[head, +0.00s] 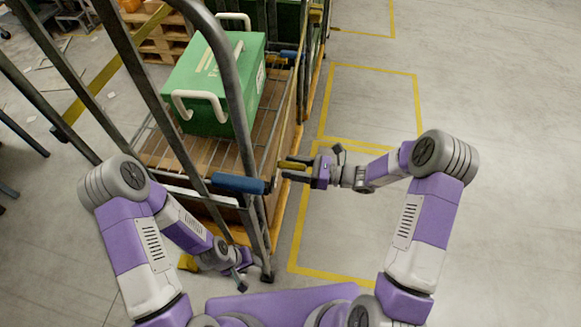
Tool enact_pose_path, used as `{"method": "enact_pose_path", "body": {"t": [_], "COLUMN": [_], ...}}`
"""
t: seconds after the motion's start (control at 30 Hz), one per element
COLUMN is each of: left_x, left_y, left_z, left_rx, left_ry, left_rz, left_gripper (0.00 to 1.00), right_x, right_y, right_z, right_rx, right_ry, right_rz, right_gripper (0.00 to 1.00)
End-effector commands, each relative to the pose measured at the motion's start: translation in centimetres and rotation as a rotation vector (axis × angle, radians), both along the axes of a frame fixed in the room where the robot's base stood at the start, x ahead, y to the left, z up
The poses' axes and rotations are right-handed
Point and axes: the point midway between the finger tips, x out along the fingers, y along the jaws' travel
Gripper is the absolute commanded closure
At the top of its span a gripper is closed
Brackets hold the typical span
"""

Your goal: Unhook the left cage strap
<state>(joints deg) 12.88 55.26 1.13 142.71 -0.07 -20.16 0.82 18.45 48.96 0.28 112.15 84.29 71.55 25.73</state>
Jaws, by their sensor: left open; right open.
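A metal-framed cage trolley (232,70) stands in front of me. A yellow strap (107,80) runs slantwise along its left side, and its lower end is near the left uprights. My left gripper (243,280) is open and low, by the foot of the cage's near upright, well away from that strap. My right gripper (283,171) is open at the cage's near right side, beside the end of the blue handle (238,184). A small yellow piece (292,164) is at its fingers; I cannot tell whether it touches them.
Wooden pallets (167,40) stand at the back left. Another cage stands behind. The floor to the right, with yellow marked bays (372,98), is clear.

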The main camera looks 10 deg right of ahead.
Motion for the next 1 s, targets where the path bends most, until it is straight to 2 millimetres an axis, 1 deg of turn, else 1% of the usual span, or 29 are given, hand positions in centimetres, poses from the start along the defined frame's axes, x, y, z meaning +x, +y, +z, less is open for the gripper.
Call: {"method": "enact_pose_path", "body": {"t": [0.03, 0.13, 0.37, 0.4, 0.47, 0.73, 1.0], "left_x": [0.0, 0.0, 0.0, 0.0, 0.0, 0.0, 0.01], "left_y": [0.0, 0.0, 0.0, 0.0, 0.0, 0.0, 0.0], "left_z": [-0.14, -0.18, -0.16, -0.16, -0.16, -0.16, -0.3], "left_rx": [0.0, 0.0, 0.0, 0.0, 0.0, 0.0, 0.0], "left_ry": [0.0, 0.0, 0.0, 0.0, 0.0, 0.0, 0.0], "left_rz": [0.0, 0.0, 0.0, 0.0, 0.0, 0.0, 0.0], "left_gripper": [0.57, 0.57, 0.57, 0.57, 0.57, 0.57, 0.57], "right_x": [0.1, 0.26, 0.3, 0.3, 0.29, 0.28, 0.34], "right_y": [0.41, 0.83, 0.89, 0.89, 0.88, 0.87, 0.84], "right_z": [-0.06, 0.0, 0.04, 0.04, 0.03, 0.02, -0.17], "right_rx": [0.0, 0.0, 0.0, 0.0, 0.0, 0.0, 0.0], "right_ry": [-0.001, 0.0, -0.001, -0.001, -0.001, 0.0, 0.0], "right_rz": [0.001, 0.0, 0.0, 0.0, 0.0, 0.0, 0.0], "right_gripper": [0.46, 0.46, 0.46, 0.49, 0.59, 1.0, 1.0]}}
